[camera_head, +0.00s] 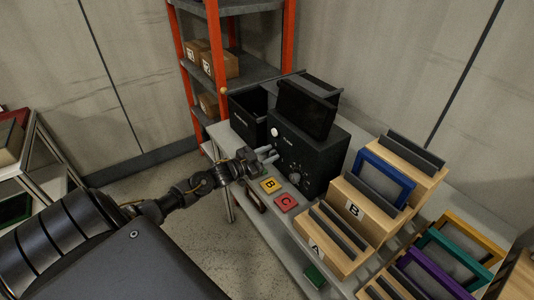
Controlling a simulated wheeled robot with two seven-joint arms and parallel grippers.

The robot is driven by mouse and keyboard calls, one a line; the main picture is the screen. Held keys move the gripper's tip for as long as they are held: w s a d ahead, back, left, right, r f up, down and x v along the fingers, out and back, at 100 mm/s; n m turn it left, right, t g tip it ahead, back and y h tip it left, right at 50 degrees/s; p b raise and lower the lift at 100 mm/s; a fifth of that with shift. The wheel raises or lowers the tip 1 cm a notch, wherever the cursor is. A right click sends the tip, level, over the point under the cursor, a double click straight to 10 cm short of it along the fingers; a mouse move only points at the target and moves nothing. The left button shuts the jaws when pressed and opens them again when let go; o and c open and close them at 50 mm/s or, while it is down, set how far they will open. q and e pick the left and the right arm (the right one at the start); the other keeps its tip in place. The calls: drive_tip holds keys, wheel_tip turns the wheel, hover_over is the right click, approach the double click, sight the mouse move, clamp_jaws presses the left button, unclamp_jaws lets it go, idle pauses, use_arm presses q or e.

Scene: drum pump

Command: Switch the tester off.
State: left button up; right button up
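The tester (318,150) looks to be the black box on the grey bench, with a pale round knob and several smaller dials on its front. A dark screen-like panel (306,109) stands tilted on top of it. My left gripper (273,153) is in front of the tester's front face, close to the knobs. Its two fingers look slightly apart with nothing between them. I cannot tell whether they touch the face. Which control is the switch, and its setting, is too small to tell. My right gripper is not in view.
Yellow card B (270,185) and red card C (286,203) lie on the bench before the tester. Wooden stepped blocks (335,260) and coloured frames, one blue (382,180), fill the right. A black bin (245,116) stands behind left, near an orange shelf rack (287,35).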

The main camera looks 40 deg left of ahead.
use_arm(q)
clamp_jaws()
idle(0.3)
drive_tip(key=shift+a+r+n+p, duration=0.15)
drive_tip(key=shift+r+n+p, duration=0.15)
drive_tip(key=shift+n+p, duration=0.45)
drive_tip(key=shift+a+n+p, duration=0.1)
drive_tip(key=shift+n+p, duration=0.2)
drive_tip(key=shift+n, duration=0.35)
drive_tip(key=shift+f+n, duration=0.25)
drive_tip(key=shift+n, duration=0.05)
